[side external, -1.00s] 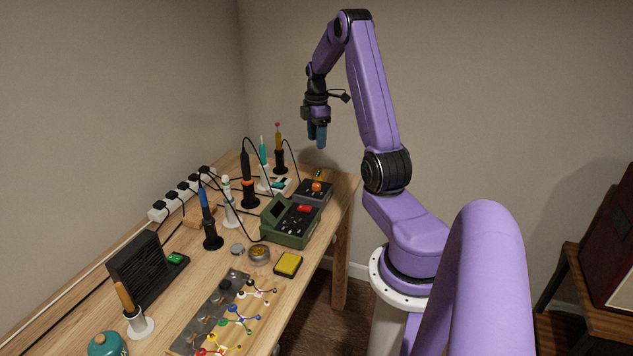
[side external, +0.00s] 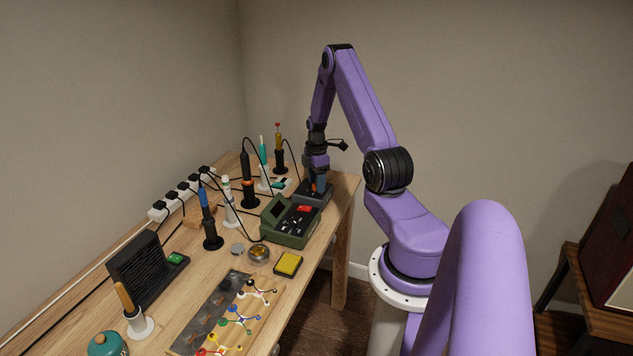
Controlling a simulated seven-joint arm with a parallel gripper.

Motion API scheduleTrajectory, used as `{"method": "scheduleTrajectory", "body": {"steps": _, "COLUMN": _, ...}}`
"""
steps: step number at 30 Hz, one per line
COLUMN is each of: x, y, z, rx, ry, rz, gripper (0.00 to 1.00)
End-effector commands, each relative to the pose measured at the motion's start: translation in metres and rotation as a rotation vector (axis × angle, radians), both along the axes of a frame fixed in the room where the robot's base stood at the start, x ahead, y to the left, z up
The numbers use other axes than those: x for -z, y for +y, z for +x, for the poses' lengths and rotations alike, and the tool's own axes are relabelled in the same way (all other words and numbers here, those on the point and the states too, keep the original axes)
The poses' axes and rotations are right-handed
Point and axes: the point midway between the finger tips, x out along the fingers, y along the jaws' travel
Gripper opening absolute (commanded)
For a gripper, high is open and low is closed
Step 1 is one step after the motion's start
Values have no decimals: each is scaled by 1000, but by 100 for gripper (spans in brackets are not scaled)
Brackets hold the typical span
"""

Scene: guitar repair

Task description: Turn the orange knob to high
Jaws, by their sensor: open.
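The orange knob (side external: 313,187) sits on top of a dark grey box (side external: 312,199) at the far right end of the wooden bench. Only a sliver of the knob shows, as my gripper covers most of it. The fingers are open. I cannot tell whether they touch the knob or stand around it. The knob's setting and any marks on the box cannot be read.
A green box (side external: 289,220) with a red switch stands just in front of the grey box. Several upright irons in stands, such as one with an orange ring (side external: 248,190), are to the left with loose cables. A yellow sponge (side external: 288,264) lies near the bench edge.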

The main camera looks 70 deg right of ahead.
Motion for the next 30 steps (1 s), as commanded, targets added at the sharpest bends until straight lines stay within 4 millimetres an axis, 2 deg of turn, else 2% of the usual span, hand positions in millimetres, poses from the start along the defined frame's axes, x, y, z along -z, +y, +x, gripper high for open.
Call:
{"method": "scheduleTrajectory", "body": {"steps": 10, "x": 4, "y": 0, "z": 0, "rx": 0, "ry": -1, "rz": -1, "gripper": 57}}
{"method": "scheduleTrajectory", "body": {"steps": 11, "x": 4, "y": 0, "z": 0, "rx": 0, "ry": -1, "rz": -1, "gripper": 50}}
{"method": "scheduleTrajectory", "body": {"steps": 15, "x": 4, "y": 0, "z": 0, "rx": 0, "ry": -1, "rz": -1, "gripper": 5}}
{"method": "scheduleTrajectory", "body": {"steps": 16, "x": 4, "y": 0, "z": 0, "rx": 0, "ry": -1, "rz": -1, "gripper": 1}}
{"method": "scheduleTrajectory", "body": {"steps": 25, "x": 4, "y": 0, "z": 1, "rx": 26, "ry": -1, "rz": -1, "gripper": 1}}
{"method": "scheduleTrajectory", "body": {"steps": 30, "x": 4, "y": 0, "z": 1, "rx": 100, "ry": -1, "rz": -1, "gripper": 1}}
